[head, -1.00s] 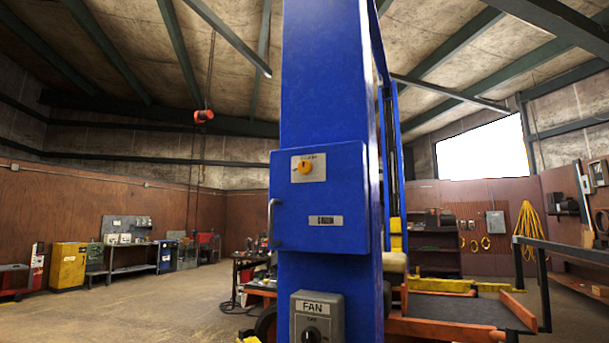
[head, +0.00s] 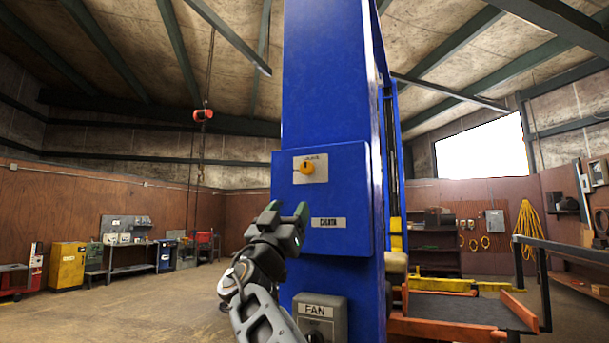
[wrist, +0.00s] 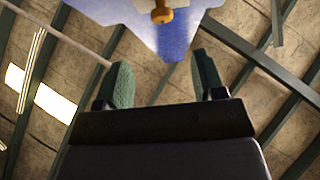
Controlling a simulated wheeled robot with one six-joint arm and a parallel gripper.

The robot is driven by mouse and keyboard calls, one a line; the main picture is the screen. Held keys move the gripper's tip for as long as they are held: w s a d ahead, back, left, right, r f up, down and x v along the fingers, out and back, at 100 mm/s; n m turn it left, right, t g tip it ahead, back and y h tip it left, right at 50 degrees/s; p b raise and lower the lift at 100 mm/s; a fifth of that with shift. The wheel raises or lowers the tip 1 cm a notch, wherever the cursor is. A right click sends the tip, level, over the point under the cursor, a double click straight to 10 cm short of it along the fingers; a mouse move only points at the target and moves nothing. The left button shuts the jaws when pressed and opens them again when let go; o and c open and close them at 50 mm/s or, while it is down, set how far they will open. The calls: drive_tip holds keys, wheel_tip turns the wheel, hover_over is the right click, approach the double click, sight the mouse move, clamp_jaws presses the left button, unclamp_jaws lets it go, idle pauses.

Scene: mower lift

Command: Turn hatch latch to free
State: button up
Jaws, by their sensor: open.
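The blue hatch (head: 320,200) is a box door on the front of the blue column. Its yellow latch knob (head: 306,167) sits on a pale plate in the hatch's upper part. In the wrist view the latch (wrist: 162,12) shows at the top edge, beyond my fingertips. My gripper (head: 287,214) is open and empty, below and slightly left of the latch, apart from it. In the wrist view my gripper (wrist: 165,80) has its two green-padded fingers spread. My arm hides the hatch's left handle, and the print beside the latch is too small to read.
A grey FAN switch box (head: 320,312) is mounted on the blue column (head: 330,80) below the hatch. An orange-edged lift platform (head: 450,312) stands to the right. Open floor (head: 130,300) lies to the left.

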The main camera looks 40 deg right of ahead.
sight(306, 169)
drive_tip(key=p+x, duration=0.3)
drive_tip(key=x, duration=0.1)
drive_tip(key=p+x, duration=0.2)
drive_tip(key=x, duration=0.2)
drive_tip(key=a+r+p+x, duration=0.1)
drive_tip(key=p+x, duration=0.2)
drive_tip(key=x, duration=0.1)
drive_tip(key=shift+s+d+r+p, duration=0.1)
drive_tip(key=shift+s+r+p, duration=0.1)
drive_tip(key=shift+p, duration=0.15)
drive_tip(key=shift+p+x, duration=0.6)
drive_tip(key=shift+x, duration=0.3)
drive_tip(key=shift+f, duration=0.1)
drive_tip(key=shift+c, duration=0.3)
drive_tip(key=c, duration=0.8)
drive_tip(key=shift+d+t, duration=0.1)
drive_tip(key=shift+t, duration=0.2)
